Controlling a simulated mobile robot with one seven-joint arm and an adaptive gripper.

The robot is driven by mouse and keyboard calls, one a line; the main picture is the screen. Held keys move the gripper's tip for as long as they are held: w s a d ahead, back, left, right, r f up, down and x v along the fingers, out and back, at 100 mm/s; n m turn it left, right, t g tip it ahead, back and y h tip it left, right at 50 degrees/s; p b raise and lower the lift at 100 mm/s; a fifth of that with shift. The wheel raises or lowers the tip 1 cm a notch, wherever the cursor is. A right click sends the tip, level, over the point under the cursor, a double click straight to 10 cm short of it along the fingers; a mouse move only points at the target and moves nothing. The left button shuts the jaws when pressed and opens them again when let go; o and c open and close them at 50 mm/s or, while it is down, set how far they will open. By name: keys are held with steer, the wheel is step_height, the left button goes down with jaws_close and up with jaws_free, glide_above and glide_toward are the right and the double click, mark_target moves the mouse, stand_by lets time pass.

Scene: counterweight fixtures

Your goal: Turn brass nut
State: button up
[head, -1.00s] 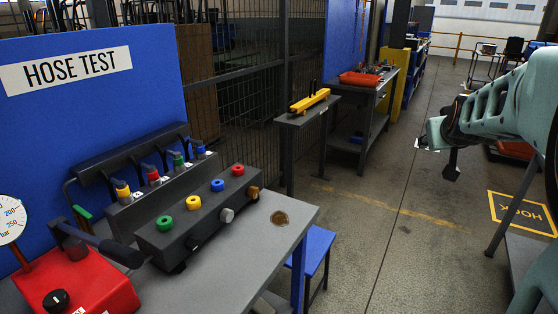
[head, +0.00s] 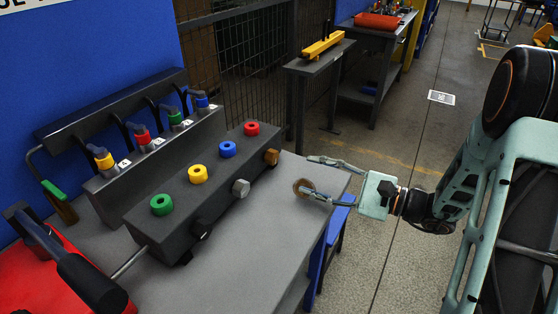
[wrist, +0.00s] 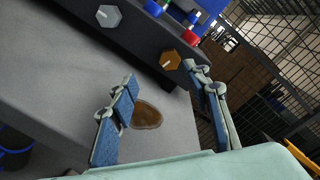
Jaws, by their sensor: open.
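The brass nut (head: 272,157) is a brown-gold hex on the right end of the dark manifold block's front face. It also shows in the wrist view (wrist: 170,60), with a pale mark on its face, beyond my fingertips and between their lines. My gripper (head: 309,177) is open and empty, to the right of the nut and apart from it, above the bench's right end. In the wrist view my two fingers (wrist: 158,76) stand spread apart. A grey hex nut (head: 241,188) sits left of the brass one on the same face, and a black one (head: 202,229) further left.
Green, yellow, blue and red rings (head: 252,128) stand on top of the block. Behind it is a rack of coloured hose fittings (head: 144,137). A red box with a black handle (head: 85,280) is at the left. The bench top (head: 225,275) in front is clear, with a brown stain under my gripper.

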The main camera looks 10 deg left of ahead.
mark_target(276, 158)
steer(key=shift+w+d+f+m+t, duration=0.15)
steer(key=shift+w+d+m+t, duration=0.15)
steer(key=shift+w, duration=0.2)
steer(key=shift+w+a, duration=0.15)
steer(key=shift+a, duration=0.05)
steer(key=x, duration=1)
steer(key=shift+a, duration=0.15)
steer(key=c, duration=1.2)
steer(key=shift+o, duration=0.2)
